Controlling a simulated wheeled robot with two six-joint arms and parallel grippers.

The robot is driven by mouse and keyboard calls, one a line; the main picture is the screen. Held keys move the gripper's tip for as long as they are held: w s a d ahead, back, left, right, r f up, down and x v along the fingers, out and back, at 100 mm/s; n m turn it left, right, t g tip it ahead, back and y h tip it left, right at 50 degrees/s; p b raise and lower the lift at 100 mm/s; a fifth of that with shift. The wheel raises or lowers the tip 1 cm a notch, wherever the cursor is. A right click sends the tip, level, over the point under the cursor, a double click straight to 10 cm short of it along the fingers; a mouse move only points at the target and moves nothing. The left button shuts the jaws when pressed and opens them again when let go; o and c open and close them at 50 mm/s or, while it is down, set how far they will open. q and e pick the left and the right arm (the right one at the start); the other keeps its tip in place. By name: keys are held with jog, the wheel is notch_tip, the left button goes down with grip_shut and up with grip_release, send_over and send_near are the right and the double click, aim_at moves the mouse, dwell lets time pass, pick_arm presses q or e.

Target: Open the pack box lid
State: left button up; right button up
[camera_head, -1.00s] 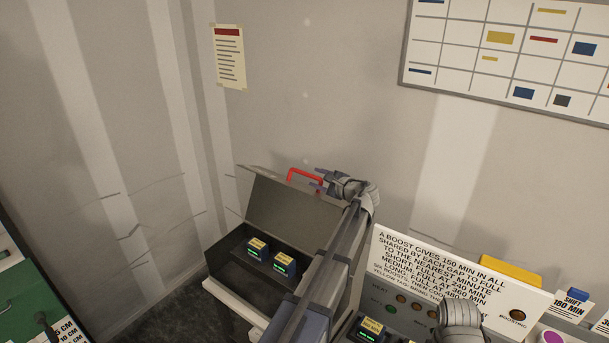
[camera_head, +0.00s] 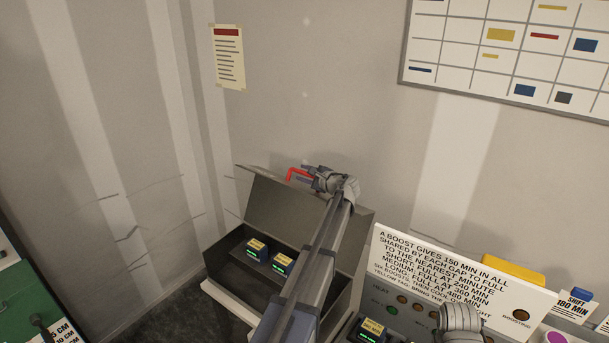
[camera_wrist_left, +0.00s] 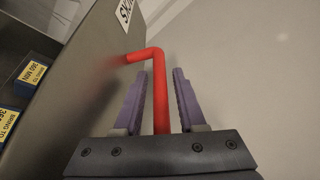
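The pack box (camera_head: 222,277) is a dark grey open-topped case at the lower middle of the head view. Its lid (camera_head: 272,208) stands raised and leans at the back, with a red handle (camera_head: 291,173) at its top edge. My left gripper (camera_head: 313,175) is at the handle. In the left wrist view the red handle (camera_wrist_left: 159,95) runs between the two purple fingers of the left gripper (camera_wrist_left: 158,98), with gaps on both sides, so the fingers are open around it. My left arm hides part of the lid and box. My right gripper's fingers do not show.
Two labelled packs (camera_head: 257,249) with green lights sit in the box. To its right stand a panel with lamps (camera_head: 391,308) and a white sign (camera_head: 450,272). A grey link of mine is in front of them. The wall behind is bare near the handle.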

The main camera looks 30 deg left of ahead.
pick_arm(q)
grip_shut()
dwell(1.1)
